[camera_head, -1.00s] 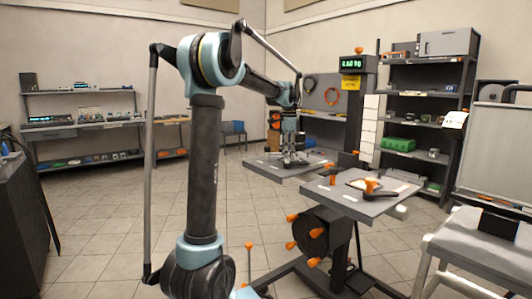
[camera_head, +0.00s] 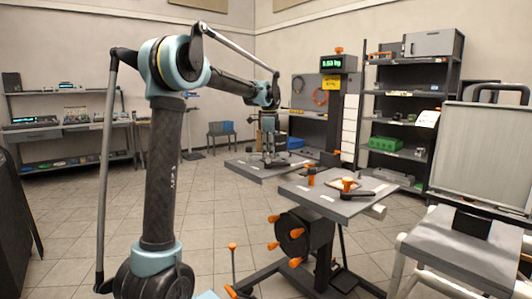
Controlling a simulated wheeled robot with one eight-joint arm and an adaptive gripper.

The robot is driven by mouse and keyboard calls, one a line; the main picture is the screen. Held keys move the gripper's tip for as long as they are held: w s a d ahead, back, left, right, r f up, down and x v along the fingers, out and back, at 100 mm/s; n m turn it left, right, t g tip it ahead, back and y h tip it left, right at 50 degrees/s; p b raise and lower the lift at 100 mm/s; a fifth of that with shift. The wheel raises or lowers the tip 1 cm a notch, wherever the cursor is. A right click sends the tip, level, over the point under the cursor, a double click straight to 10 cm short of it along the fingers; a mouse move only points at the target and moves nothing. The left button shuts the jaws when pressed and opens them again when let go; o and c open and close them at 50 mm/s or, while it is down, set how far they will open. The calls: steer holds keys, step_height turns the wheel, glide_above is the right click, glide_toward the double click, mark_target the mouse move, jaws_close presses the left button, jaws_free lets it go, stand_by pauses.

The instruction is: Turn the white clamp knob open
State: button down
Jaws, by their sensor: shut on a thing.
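My gripper (camera_head: 271,160) is at the far end of my arm, pointing down just above the left grey plate (camera_head: 241,167) of the stand. It is small and dark in this view. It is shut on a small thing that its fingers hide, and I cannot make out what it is. I cannot pick out the white clamp knob; it is either hidden at the gripper or too small to tell.
A nearer grey plate (camera_head: 330,206) carries orange-topped parts and a black handle. Below it is a dark wheel (camera_head: 293,236) with orange knobs. A lit green display (camera_head: 331,64) stands behind. A grey-topped bench (camera_head: 468,249) is at right. Tiled floor is clear at left.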

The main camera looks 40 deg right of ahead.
steer(key=shift+w, duration=0.2)
steer(key=c, duration=1.3)
jaws_free()
steer(key=shift+o, duration=0.6)
steer(key=shift+s, duration=0.1)
step_height(320, 180, up, 12)
steer(key=shift+f, duration=0.1)
